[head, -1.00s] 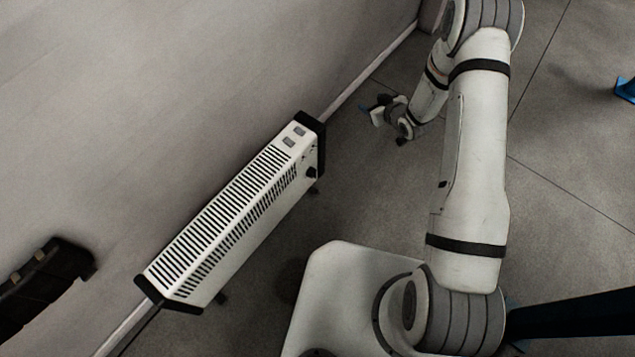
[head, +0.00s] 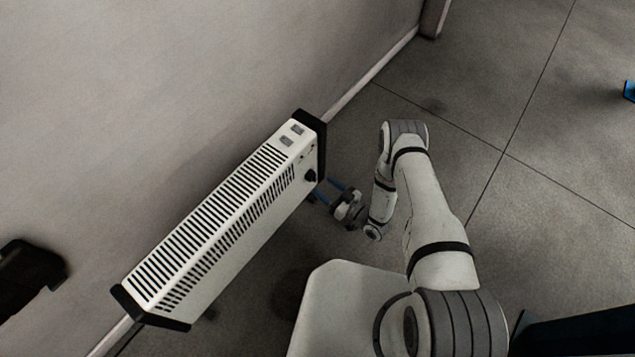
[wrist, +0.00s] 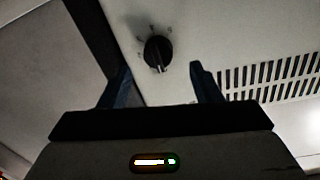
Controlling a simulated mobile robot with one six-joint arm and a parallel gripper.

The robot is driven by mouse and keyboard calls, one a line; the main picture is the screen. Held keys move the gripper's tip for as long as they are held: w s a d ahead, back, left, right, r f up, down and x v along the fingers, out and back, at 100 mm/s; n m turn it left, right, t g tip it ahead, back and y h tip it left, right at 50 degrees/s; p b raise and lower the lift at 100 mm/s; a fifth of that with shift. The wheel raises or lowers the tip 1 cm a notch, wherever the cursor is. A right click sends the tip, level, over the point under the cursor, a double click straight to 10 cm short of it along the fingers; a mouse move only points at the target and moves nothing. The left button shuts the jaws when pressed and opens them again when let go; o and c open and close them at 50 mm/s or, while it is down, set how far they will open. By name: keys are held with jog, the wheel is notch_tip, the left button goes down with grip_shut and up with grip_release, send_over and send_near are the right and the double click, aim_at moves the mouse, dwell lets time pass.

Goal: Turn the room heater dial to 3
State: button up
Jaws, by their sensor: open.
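The room heater (head: 232,212) is a long white box with black end caps, standing along the wall. Its black dial (head: 311,175) is on the front face near the far end, and it also shows in the wrist view (wrist: 157,53). Faint marks surround the dial, too dim to read. My gripper (head: 324,190) is open, with its blue fingers pointing at the heater front close to the dial. In the wrist view the dial appears between the two fingertips and a little beyond them. I cannot tell whether either finger touches the heater.
A dark object (head: 28,278) is at the wall on the left. A blue item (head: 629,91) is at the right edge. The floor (head: 520,190) to the right of my arm is clear.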

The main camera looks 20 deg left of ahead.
aim_at(315, 180)
jog(key=b+x, duration=0.1)
jog(key=x, duration=0.4)
jog(key=c, duration=0.9)
jog(key=shift+d, duration=0.35)
jog(key=shift+c, duration=0.4)
jog(key=shift+a+m, duration=0.3)
